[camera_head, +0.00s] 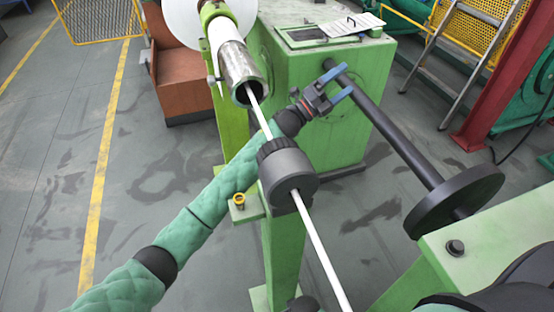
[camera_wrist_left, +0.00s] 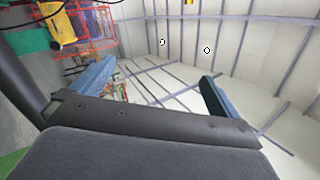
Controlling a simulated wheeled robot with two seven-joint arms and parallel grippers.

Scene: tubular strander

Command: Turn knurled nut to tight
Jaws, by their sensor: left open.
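The knurled nut (camera_head: 276,147) is a dark ribbed ring on the upper side of a thick grey cylinder (camera_head: 289,178). A thin white rod (camera_head: 321,245) passes through this assembly. My left gripper (camera_head: 346,79) is open, with blue fingers, up and to the right of the nut and clear of it. In the picture its fingers overlap the upper part of a dark shaft; I cannot tell whether they touch. In the left wrist view the open fingers (camera_wrist_left: 155,85) have nothing between them but distant background, and the nut does not show. My right gripper is not seen.
The dark shaft (camera_head: 393,132) ends in a large dark disc (camera_head: 455,200) at the right. A metal tube (camera_head: 239,70) stands above the nut. A green cabinet (camera_head: 345,130) is behind the gripper. A small yellow-topped part (camera_head: 239,200) sits left of the cylinder. Floor at left is open.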

